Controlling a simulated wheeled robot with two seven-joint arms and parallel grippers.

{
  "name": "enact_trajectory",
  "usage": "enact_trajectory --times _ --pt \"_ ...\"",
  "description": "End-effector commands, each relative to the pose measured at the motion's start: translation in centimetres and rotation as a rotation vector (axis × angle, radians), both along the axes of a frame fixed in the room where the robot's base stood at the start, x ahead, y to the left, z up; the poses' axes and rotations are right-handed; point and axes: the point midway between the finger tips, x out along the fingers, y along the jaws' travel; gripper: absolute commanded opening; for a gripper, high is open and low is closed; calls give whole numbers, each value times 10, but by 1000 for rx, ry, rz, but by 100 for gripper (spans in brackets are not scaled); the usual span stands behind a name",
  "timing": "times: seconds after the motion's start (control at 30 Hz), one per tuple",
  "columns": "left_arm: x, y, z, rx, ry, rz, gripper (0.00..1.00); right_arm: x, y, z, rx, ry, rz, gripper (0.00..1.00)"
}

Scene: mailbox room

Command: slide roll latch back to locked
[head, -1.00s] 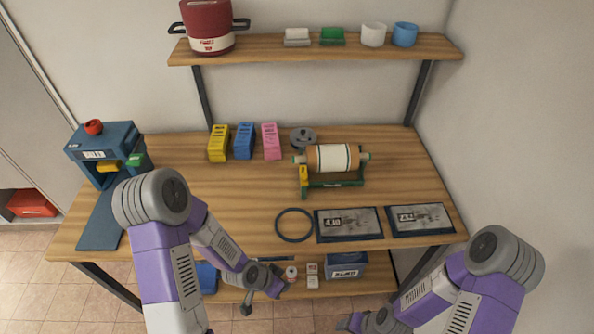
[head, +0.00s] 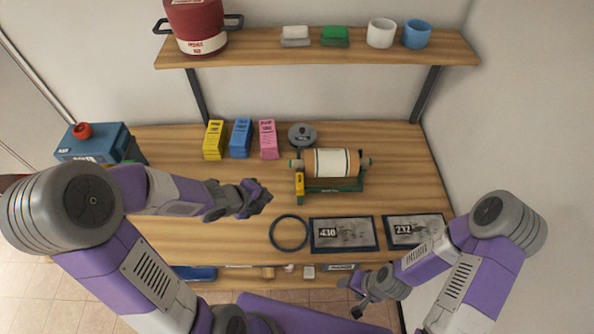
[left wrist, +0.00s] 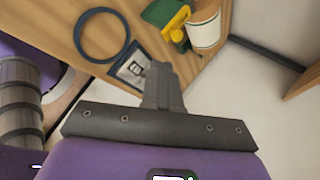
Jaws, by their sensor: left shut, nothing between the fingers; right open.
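The paper roll (head: 330,162) lies in a green holder (head: 335,187) on the desk. The yellow latch (head: 299,184) stands upright at the holder's left end. In the left wrist view a yellow piece (left wrist: 177,35) shows beside the roll (left wrist: 206,29) and the green holder (left wrist: 165,12). My left gripper (head: 264,195) is shut and empty above the desk, left of the latch and apart from it. Its closed fingers (left wrist: 158,82) point toward the holder in the left wrist view. My right gripper (head: 350,297) is open and empty, low by the desk's front edge.
A dark ring (head: 289,233) and two dark plates (head: 343,234) (head: 415,231) lie in front of the holder. Yellow, blue and pink blocks (head: 240,138) and a grey disc (head: 302,136) stand behind. A shelf (head: 320,54) hangs above. The desk between gripper and latch is clear.

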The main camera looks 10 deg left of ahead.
Motion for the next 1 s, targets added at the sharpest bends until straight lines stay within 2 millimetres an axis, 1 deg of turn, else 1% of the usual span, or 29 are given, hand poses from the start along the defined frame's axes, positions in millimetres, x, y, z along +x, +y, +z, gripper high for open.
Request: enact_trajectory --times 0.37,0.53,0.77,1.0 --pt "0 0 0 -2 1 2 0 -1 0 0 0 2 0 61" --pt "5 -3 -8 -3 2 2 0 -1 0 -8 0 1 0 61" --pt "23 -14 -37 -3 3 0 0 -1 0 -35 0 1 0 61" --pt "51 -30 -73 -3 4 -1 0 -1 0 -62 0 1 -1 61"
